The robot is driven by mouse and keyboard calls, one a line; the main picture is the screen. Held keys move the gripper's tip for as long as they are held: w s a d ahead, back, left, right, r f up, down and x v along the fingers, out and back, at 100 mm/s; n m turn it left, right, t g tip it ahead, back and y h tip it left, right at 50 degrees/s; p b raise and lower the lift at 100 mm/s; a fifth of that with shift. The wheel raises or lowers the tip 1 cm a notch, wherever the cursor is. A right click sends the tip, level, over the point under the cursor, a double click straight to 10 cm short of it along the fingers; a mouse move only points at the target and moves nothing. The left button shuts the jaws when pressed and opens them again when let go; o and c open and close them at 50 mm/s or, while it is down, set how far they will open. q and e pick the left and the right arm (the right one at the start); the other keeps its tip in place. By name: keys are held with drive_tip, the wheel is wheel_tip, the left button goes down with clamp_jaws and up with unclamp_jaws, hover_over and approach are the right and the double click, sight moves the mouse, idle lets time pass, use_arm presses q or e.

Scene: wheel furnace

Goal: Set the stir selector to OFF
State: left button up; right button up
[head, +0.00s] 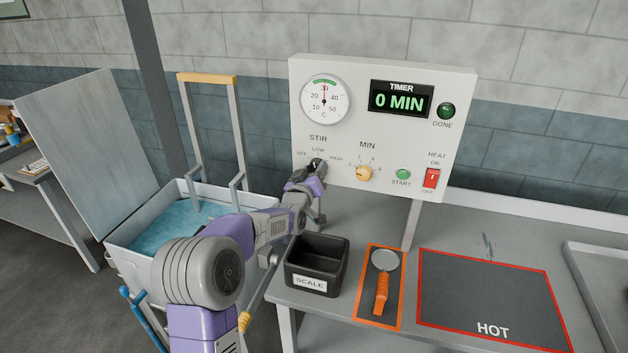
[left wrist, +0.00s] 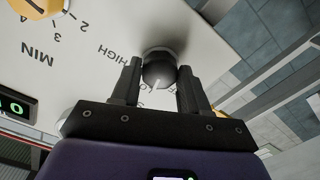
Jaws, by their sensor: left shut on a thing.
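The stir selector is a dark round knob (head: 316,163) under the STIR label on the white control panel (head: 455,120), with OFF, LOW and HIGH marked around it. In the left wrist view the knob (left wrist: 159,70) sits between my left gripper's two black fingers (left wrist: 160,76). My left gripper (head: 315,175) is shut on it in the head view too, and hides part of it. The knob's white pointer line shows in the left wrist view close to the LOW lettering, which is partly covered. The exact setting is hard to tell. My right gripper is not in view.
The MIN knob (head: 364,173), green START button (head: 403,174) and red HEAT switch (head: 431,178) are to the right. A black SCALE bin (head: 318,281), an orange-handled magnifier-like tool (head: 382,285) and a HOT mat (head: 480,300) lie below. A water tub (head: 125,236) stands left.

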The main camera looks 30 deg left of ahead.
use_arm(q)
drive_tip(key=shift+n+b, duration=5)
drive_tip(key=shift+b, duration=0.4)
drive_tip(key=shift+r, duration=0.1)
drive_tip(key=o, duration=1)
drive_tip(key=shift+o, duration=0.2)
drive_tip(key=b+v, duration=0.1)
drive_tip(key=v, duration=0.6)
drive_tip(key=shift+s, duration=0.25)
